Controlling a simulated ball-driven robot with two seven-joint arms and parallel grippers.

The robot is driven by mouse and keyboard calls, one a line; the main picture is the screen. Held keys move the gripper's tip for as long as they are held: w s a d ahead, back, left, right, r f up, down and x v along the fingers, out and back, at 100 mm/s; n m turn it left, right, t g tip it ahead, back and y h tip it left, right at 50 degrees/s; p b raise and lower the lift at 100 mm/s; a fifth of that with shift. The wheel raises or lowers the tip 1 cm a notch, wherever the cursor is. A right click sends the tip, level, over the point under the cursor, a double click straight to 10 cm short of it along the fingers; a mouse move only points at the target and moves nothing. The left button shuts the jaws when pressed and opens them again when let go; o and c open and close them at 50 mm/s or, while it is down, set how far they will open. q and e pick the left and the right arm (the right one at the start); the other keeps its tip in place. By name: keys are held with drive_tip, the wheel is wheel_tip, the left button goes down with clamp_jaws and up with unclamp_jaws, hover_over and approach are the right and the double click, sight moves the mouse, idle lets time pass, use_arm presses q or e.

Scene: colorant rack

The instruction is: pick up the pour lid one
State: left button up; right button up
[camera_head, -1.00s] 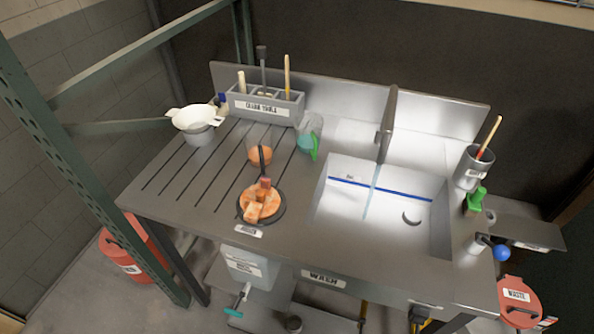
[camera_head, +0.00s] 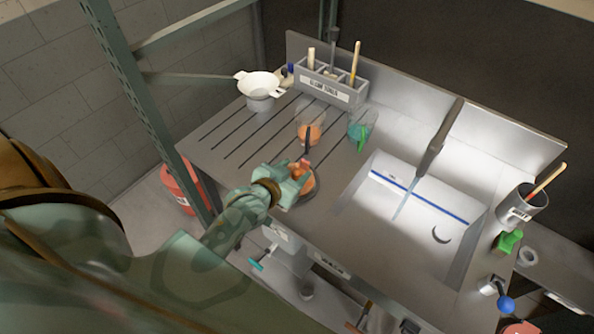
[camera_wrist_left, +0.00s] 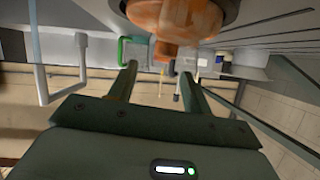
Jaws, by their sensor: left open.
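The pour lid (camera_head: 307,186) looks like an orange-stained round piece with raised blocky parts, lying on a dark round base near the counter's front edge. My left gripper (camera_head: 302,172) is over it in the head view and covers much of it. In the left wrist view the stained lid (camera_wrist_left: 180,18) fills the top middle. My right gripper is not in view.
Behind the lid stand a clear cup with orange contents (camera_head: 309,130) and a green-handled jug (camera_head: 360,130). A white strainer (camera_head: 259,84) sits back left. A grey tool caddy (camera_head: 330,86) stands at the back. The sink (camera_head: 425,205) lies to the right.

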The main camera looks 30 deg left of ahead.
sight(304, 163)
use_arm(q)
drive_tip(key=shift+x, duration=0.85)
drive_tip(key=b+x, duration=0.1)
drive_tip(key=x, duration=0.4)
drive_tip(key=shift+a+f+b, duration=0.1)
drive_tip(key=shift+f+b, duration=0.1)
drive_tip(key=shift+b, duration=0.15)
drive_tip(key=shift+r, duration=0.1)
drive_tip(key=shift+c, duration=1.2)
clamp_jaws()
